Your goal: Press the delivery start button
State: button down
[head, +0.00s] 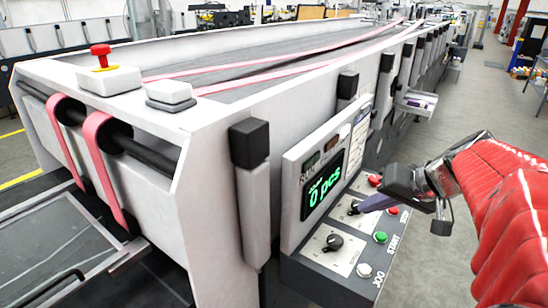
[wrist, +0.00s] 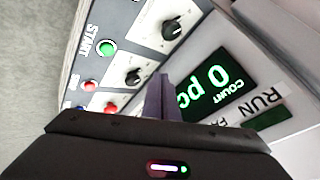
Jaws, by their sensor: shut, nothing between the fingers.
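The green start button (head: 381,237) sits on the sloped control panel (head: 327,277), beside the word START. It also shows in the wrist view (wrist: 106,48), at the upper left, uncovered. My gripper (head: 364,208) is shut and empty, with its purple fingers pointing left over the panel. In the head view its tip is above and left of the green button, near the upper black knob. In the wrist view the shut fingers (wrist: 159,84) end between the lower knob and the count display, apart from the green button. The tip's height above the panel is hard to tell.
A red stop button (head: 391,211), another red button (head: 375,181), a white jog button (head: 364,270) and two black knobs (head: 333,242) share the panel. The display (head: 325,187) reads 0 pcs. A red mushroom button (head: 101,53) tops the machine's frame.

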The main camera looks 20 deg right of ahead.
jog(key=r+m+t, duration=0.1)
jog(key=t, duration=0.1)
send_over(385, 239)
jog(key=shift+w+r, duration=0.1)
jog(key=shift+r, duration=0.05)
jog(key=shift+f, duration=4.4)
jog(key=shift+f, duration=0.15)
jog(key=shift+f, duration=0.25)
